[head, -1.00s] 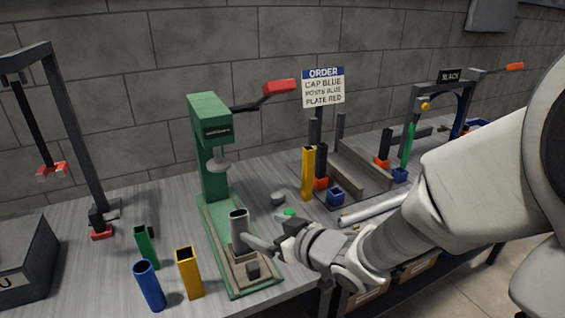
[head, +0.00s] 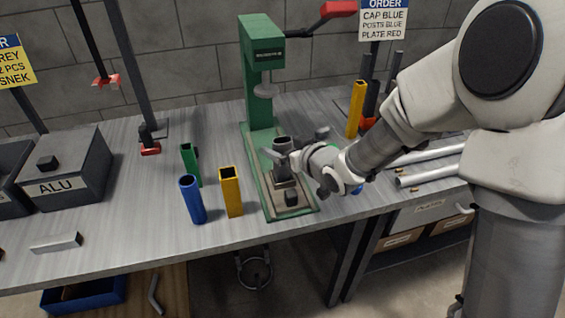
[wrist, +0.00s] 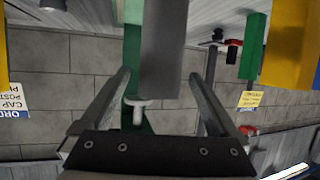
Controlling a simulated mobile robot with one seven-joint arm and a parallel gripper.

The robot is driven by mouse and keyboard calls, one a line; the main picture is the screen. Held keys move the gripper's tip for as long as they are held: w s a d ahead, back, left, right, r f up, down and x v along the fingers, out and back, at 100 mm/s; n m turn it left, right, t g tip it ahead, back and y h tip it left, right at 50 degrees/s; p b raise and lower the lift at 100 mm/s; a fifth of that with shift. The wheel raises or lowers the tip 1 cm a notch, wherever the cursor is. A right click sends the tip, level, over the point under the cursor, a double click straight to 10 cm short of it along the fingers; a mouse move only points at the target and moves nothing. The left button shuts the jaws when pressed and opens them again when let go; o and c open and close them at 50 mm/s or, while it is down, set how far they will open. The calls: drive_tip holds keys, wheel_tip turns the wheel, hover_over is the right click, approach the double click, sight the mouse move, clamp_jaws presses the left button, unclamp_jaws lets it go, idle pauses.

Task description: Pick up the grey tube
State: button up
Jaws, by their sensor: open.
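The grey tube (head: 282,145) stands upright in the fixture at the base of the green press (head: 262,85), below its round ram. In the wrist view the grey tube (wrist: 165,50) shows large between the two fingers. My gripper (wrist: 168,64) is open, with a finger on each side of the tube and gaps visible beside it.
A yellow tube (head: 231,192), a blue tube (head: 192,200) and a green tube (head: 190,164) stand left of the press. A taller yellow post (head: 356,108) stands to the right. A grey ALU box (head: 66,177) is at the left. The front left tabletop is mostly clear.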

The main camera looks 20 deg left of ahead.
drive_tip(key=shift+w+a+f, duration=0.15)
drive_tip(key=shift+w+a, duration=0.05)
drive_tip(key=shift+a, duration=0.05)
clamp_jaws()
idle(0.3)
